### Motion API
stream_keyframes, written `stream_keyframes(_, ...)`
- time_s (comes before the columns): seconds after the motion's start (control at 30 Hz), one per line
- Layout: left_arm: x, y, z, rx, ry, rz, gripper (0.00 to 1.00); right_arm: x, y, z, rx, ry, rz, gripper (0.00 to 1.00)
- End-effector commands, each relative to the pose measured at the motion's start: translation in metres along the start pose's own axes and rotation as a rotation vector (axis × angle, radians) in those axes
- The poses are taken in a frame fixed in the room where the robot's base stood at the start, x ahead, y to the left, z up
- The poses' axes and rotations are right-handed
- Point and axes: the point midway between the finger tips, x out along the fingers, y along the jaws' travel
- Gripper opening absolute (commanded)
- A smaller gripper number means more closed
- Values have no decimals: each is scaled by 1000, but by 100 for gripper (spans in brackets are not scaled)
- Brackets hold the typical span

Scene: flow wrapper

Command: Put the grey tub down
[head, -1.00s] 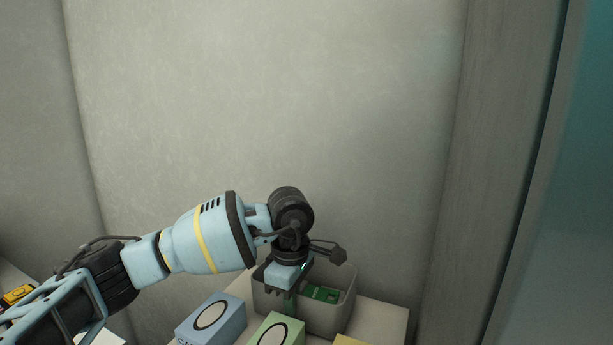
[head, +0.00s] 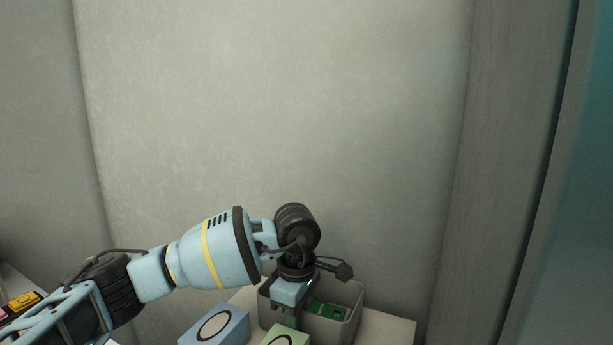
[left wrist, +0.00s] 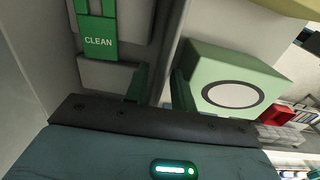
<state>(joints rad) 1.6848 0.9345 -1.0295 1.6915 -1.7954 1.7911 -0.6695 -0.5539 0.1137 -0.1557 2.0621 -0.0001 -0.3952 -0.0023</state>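The grey tub (head: 332,333) is at the lower middle of the head view, its bottom cut off by the frame. A green item marked CLEAN is inside it, also seen in the left wrist view (left wrist: 97,42). My left gripper (head: 291,316) points down at the tub's left side. In the left wrist view its green fingers (left wrist: 161,92) stand on either side of the tub's wall and appear shut on it. I cannot tell whether the tub rests on the surface or hangs slightly above it. My right gripper is not in view.
A blue box (head: 214,326) and a green box (head: 286,338) stand close in front of the tub; the green one also shows in the left wrist view (left wrist: 225,75). The pale surface (head: 388,328) is bare right of the tub. A grey wall (head: 270,110) rises behind.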

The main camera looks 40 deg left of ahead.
Motion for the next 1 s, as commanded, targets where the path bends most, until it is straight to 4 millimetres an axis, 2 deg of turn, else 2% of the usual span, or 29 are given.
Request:
stream_keyframes(0.17,-4,0,0,0,0,1,25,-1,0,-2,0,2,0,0)
stream_keyframes(0.27,-16,1,0,0,0,4,25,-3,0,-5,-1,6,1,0)
stream_keyframes(0.37,-31,1,1,0,-2,3,25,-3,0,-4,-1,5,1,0)
stream_keyframes(0.7,-100,1,1,0,-2,3,25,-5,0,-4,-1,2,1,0)
stream_keyframes(0.83,-119,1,0,-1,0,3,25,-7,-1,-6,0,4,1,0)
stream_keyframes(1.0,-130,1,0,0,0,1,25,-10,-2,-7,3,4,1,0)
